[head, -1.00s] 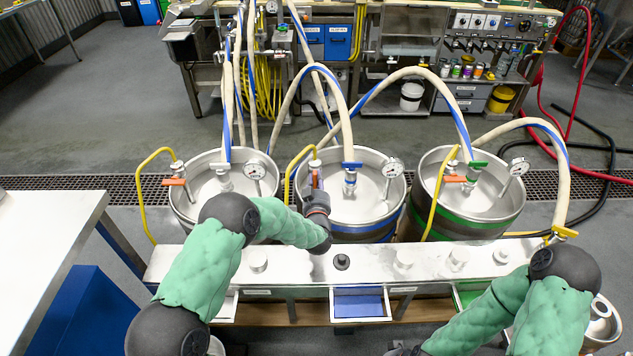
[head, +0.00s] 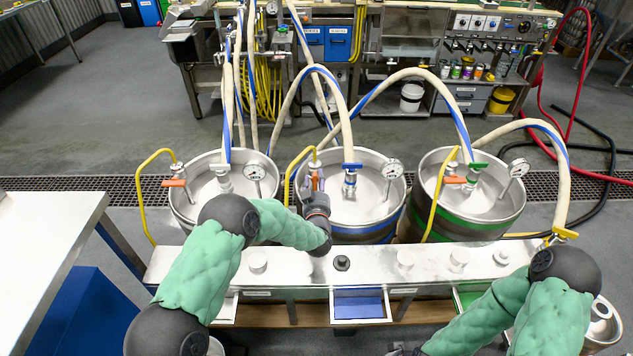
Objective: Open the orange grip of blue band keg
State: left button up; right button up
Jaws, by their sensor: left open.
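The blue band keg (head: 357,229) stands in the middle of the three steel kegs, with a blue stripe round its side. A valve with a yellow hose stands at the left of its lid. My left gripper (head: 316,180) reaches over this valve from the front, its fingers open and pointing away from me.
A plain keg with an orange grip (head: 174,183) stands at left, and a green band keg with an orange grip (head: 455,180) at right. A pressure gauge (head: 392,169) and hose rise from the middle keg. A steel bench (head: 375,262) runs in front.

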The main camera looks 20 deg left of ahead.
pick_arm(q)
jog(key=v, duration=1.1)
jog(key=shift+s, duration=0.35)
jog(key=shift+d, duration=0.15)
